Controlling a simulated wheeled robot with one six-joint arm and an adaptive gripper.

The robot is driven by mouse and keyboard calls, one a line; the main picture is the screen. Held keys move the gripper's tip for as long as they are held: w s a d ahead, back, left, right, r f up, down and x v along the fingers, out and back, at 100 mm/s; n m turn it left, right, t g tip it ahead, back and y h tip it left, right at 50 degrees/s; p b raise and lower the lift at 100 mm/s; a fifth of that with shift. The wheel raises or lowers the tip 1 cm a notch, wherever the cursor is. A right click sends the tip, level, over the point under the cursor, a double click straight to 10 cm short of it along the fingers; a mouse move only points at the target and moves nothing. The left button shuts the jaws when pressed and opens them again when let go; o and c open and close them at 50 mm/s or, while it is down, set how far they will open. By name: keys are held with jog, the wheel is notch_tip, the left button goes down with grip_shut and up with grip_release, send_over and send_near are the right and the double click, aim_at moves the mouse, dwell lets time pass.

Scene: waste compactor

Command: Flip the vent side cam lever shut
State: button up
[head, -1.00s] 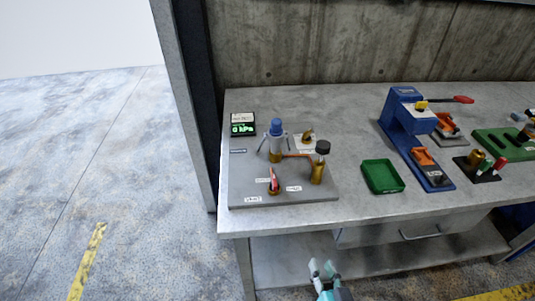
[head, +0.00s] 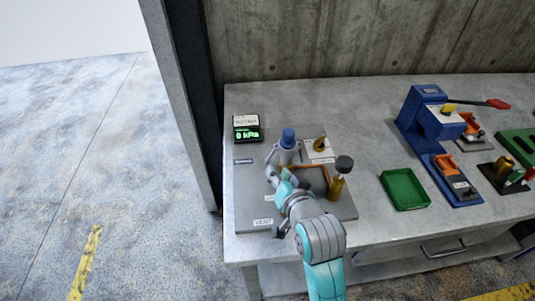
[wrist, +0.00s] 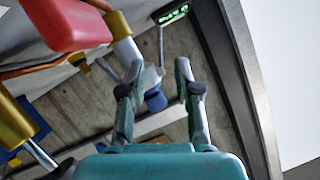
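The grey coupling (head: 288,157) with a blue cap (head: 288,137) stands upright on the grey plate (head: 248,200). Its left, vent-side cam lever cannot be told apart from my fingers there. My gripper (head: 271,176) is low over the plate, just in front and to the left of the coupling. In the wrist view my gripper (wrist: 156,78) has its two fingers apart, with nothing clearly held. The blue cap (wrist: 155,101) shows between and beyond them. Whether a finger touches a lever cannot be told. The VENT label (head: 263,222) is left of my arm.
A red handle (wrist: 68,22) is close at upper left in the wrist view; my arm hides it in the head view. A black-capped brass post (head: 337,186) stands right of my arm. A gauge (head: 247,134) reads 0 kPa. A green tray (head: 404,189) lies farther right.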

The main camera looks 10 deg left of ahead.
aim_at(269, 156)
jog(key=x, duration=0.9)
jog(key=shift+w+a+f, duration=0.1)
jog(key=shift+w, duration=0.05)
grip_shut()
